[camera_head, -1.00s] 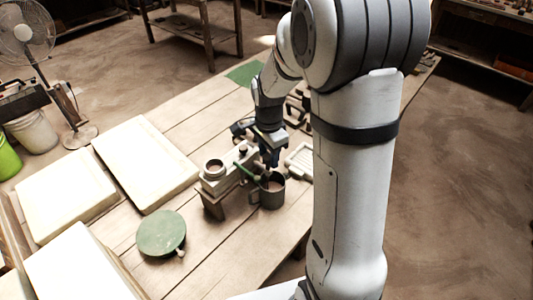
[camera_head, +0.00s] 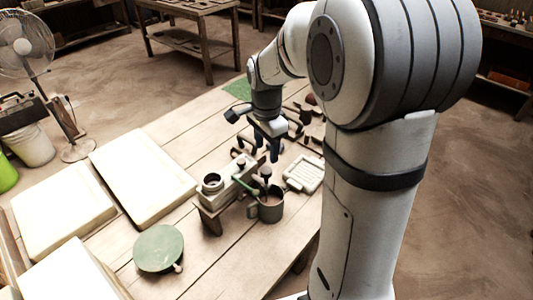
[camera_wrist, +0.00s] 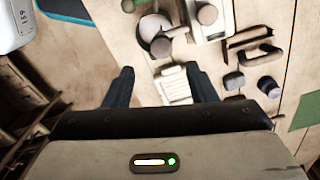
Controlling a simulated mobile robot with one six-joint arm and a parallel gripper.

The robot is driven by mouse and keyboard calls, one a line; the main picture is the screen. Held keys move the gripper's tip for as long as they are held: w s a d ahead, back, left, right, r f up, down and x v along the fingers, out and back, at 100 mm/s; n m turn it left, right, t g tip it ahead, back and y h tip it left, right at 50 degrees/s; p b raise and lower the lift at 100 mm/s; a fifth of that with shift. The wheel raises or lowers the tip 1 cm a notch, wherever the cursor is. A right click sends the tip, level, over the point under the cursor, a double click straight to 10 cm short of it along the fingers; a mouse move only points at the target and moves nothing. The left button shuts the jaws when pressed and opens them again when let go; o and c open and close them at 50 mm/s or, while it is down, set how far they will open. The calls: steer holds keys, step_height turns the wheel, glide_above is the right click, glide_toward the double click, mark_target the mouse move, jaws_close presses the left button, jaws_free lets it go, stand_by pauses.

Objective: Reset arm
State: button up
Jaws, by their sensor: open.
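My gripper (camera_head: 267,147) is open and empty, held above the wooden table near the tile press. My arm reaches over the table from the right in the head view. Below it stand a grey mug (camera_head: 268,208) with tools in it and a small stand (camera_head: 213,210) holding a round cup. The mug also shows in the wrist view (camera_wrist: 148,27).
A round green disc (camera_head: 158,248) lies at the table's front left. Pale slabs (camera_head: 143,168) cover the left side. Several small dark items lie behind the gripper, near a green mat (camera_head: 238,88). A fan (camera_head: 22,48) stands at far left.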

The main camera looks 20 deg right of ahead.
stand_by(0.5)
steer(key=s+r+n+t, duration=0.1)
steer(key=s+r+n, duration=0.1)
steer(key=s+n, duration=0.5)
steer(key=s+r+n+t, duration=0.1)
steer(key=s+r+n, duration=0.1)
steer(key=s+n, duration=0.5)
steer(key=s, duration=0.3)
steer(key=shift+s+a+t, duration=0.25)
steer(key=shift+s+t, duration=0.1)
steer(key=shift+t, duration=0.05)
steer(key=shift+c, duration=0.5)
